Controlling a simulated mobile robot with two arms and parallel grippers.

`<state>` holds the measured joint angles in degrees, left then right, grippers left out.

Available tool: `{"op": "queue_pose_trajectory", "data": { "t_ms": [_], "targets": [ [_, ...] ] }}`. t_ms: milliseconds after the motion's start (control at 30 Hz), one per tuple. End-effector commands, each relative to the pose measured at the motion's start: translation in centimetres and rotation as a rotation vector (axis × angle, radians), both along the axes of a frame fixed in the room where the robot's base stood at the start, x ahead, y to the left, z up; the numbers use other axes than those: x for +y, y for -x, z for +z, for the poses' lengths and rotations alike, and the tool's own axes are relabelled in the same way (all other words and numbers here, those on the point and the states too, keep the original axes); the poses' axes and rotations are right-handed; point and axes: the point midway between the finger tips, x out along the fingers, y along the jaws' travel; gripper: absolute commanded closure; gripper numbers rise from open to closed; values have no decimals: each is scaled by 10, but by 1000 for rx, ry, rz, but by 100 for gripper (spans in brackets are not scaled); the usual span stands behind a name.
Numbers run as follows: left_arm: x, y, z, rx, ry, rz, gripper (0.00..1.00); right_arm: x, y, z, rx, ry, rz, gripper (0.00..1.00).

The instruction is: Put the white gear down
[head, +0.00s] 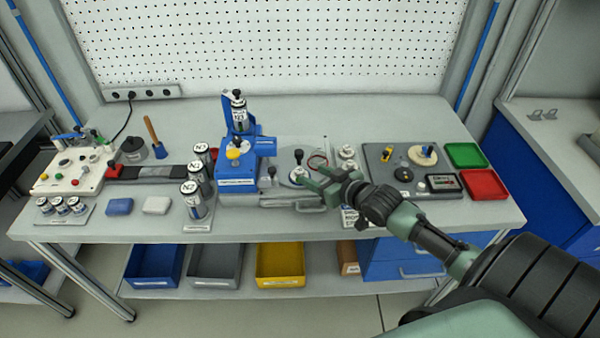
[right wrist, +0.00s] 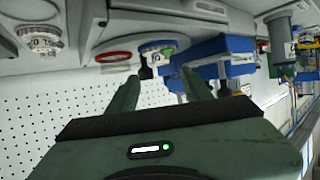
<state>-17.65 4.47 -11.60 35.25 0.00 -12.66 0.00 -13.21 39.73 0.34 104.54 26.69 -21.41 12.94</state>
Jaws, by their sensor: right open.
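My right gripper (head: 317,179) reaches in from the right over the middle of the bench, its fingers pointing left. In the right wrist view its two fingers (right wrist: 162,76) are apart with nothing held between them. A white gear-like disc (head: 299,175) lies on a grey plate just beyond the fingertips, with a dark post at it. It also shows in the right wrist view (right wrist: 157,48), past the fingertips, with a green spot. Whether it is fully seated cannot be told. My left gripper is not in view.
A blue press (head: 236,172) stands left of the gripper. A red ring (head: 317,160) lies behind the fingers. White round parts (head: 347,152) stand to the right. Further right are a grey board (head: 380,155), a green tray (head: 466,155) and a red tray (head: 483,184).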

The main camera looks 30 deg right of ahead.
Motion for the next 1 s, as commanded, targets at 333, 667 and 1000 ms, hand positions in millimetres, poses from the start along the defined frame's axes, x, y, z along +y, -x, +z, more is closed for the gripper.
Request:
{"op": "queue_pose_trajectory", "data": {
  "t_ms": [333, 667, 1000],
  "targets": [
    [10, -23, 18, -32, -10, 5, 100, 4, -39, -17, -2, 0, -1, 50],
    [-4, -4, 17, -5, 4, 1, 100, 6, -57, -28, -3, 0, 1, 50],
    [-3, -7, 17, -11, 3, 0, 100, 5, -57, -28, -2, 1, 0, 100]
  ]
}}
